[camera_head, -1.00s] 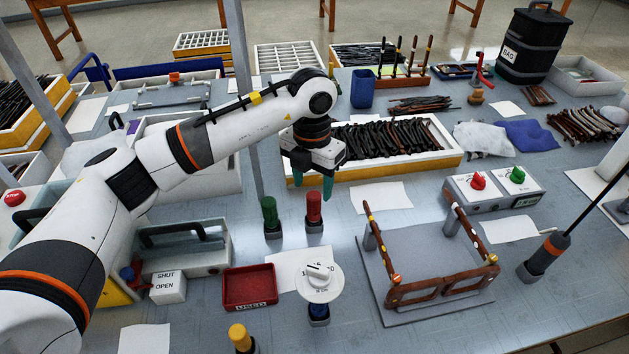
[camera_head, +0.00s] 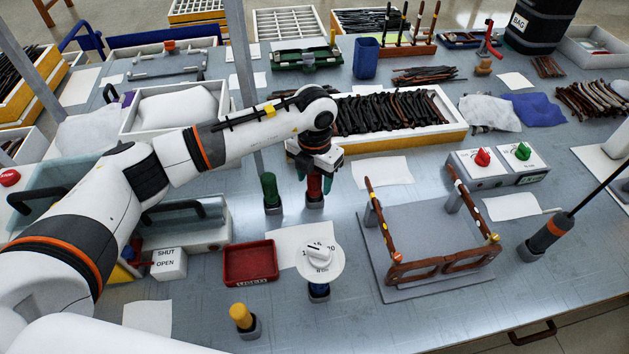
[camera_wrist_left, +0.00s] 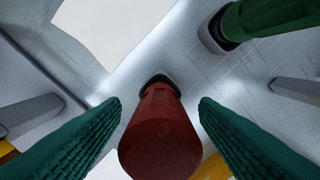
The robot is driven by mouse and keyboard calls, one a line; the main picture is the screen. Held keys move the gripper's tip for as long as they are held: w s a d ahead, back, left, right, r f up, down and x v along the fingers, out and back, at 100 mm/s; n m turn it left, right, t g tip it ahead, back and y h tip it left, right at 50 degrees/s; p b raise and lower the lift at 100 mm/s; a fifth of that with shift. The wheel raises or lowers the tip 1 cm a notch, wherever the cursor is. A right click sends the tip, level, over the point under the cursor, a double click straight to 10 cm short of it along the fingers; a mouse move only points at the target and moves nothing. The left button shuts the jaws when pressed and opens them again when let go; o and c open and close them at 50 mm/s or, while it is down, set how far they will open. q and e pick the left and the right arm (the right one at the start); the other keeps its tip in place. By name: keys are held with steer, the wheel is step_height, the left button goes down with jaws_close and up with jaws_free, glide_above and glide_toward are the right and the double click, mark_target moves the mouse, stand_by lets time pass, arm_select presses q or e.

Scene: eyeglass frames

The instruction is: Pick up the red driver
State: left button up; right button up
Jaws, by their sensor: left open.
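The red driver (camera_head: 314,190) stands upright in its dark holder on the bench, just right of the green driver (camera_head: 269,189). My left gripper (camera_head: 315,182) is open, with its green fingers around the upper part of the red driver. In the left wrist view the red driver (camera_wrist_left: 159,135) lies between the two green fingers (camera_wrist_left: 160,125), with a visible gap on each side. The green driver (camera_wrist_left: 265,18) is at the upper right there. My right gripper is not in view.
A yellow driver (camera_head: 242,319) and a white dial (camera_head: 319,261) stand in front. A red tray (camera_head: 250,263) is left of the dial. The eyeglass frame on its grey stand (camera_head: 425,250) is to the right. A box of dark parts (camera_head: 400,140) lies behind.

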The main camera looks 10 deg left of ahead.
arm_select(q)
steer(key=shift+f, duration=1.15)
steer(key=c, duration=1.1)
